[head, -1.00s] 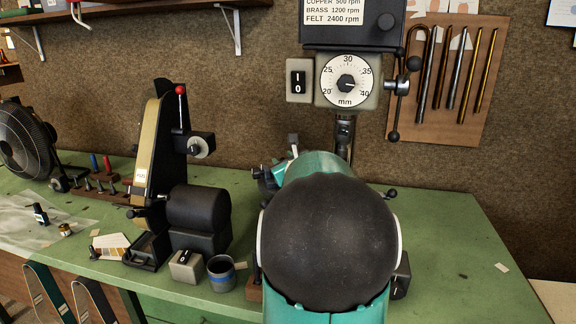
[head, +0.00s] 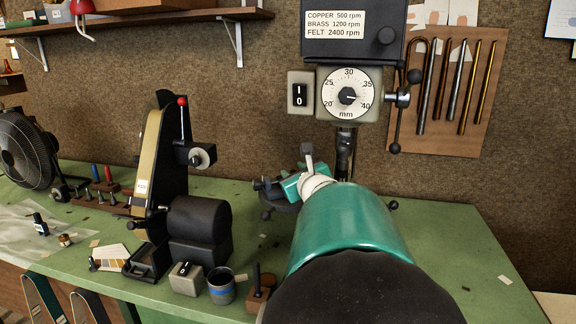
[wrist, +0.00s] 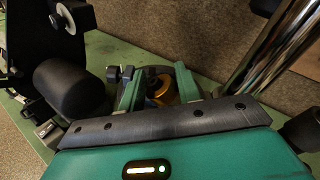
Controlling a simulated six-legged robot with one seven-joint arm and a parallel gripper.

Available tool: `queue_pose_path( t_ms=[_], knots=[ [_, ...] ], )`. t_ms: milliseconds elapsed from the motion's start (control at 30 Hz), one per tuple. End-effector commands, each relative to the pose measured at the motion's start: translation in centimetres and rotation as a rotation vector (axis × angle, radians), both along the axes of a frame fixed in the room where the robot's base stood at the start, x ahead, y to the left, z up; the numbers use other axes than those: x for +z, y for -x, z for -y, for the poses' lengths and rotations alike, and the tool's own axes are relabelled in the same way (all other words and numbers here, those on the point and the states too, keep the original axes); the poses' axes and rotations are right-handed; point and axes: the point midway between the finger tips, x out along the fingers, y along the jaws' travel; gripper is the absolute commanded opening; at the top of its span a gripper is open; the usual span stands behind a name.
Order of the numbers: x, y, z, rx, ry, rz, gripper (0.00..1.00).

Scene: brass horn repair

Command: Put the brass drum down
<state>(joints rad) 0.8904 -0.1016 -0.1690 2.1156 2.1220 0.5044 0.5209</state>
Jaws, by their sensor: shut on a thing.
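In the wrist view, the brass drum (wrist: 158,88) shows as a gold, round piece between the two teal fingers of my gripper (wrist: 158,90). My gripper is shut on it. In the head view, my gripper (head: 290,187) is partly hidden behind my own arm, in front of the drill press and over the green bench (head: 450,235). The drum cannot be made out in the head view. I cannot tell whether the drum touches anything below it.
A belt sander (head: 198,225) stands left of my arm. A grey cup with a blue band (head: 222,288) and a switch box (head: 186,279) sit near the front edge. The drill press (head: 348,92) rises behind. The bench's right side is mostly clear.

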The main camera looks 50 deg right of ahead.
Motion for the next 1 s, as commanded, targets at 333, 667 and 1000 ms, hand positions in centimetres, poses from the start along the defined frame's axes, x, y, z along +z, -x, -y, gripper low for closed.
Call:
queue_pose_path(
  t_ms=[333, 667, 1000],
  knots=[
    [0.1, 6.5, -4.7, -0.001, 0.002, 0.003, 0.04],
    [0.0, 8.0, -5.8, 0.0, 0.0, 0.001, 0.04],
    [0.0, 7.2, -5.2, 0.001, -0.001, -0.001, 0.04]
  ],
)
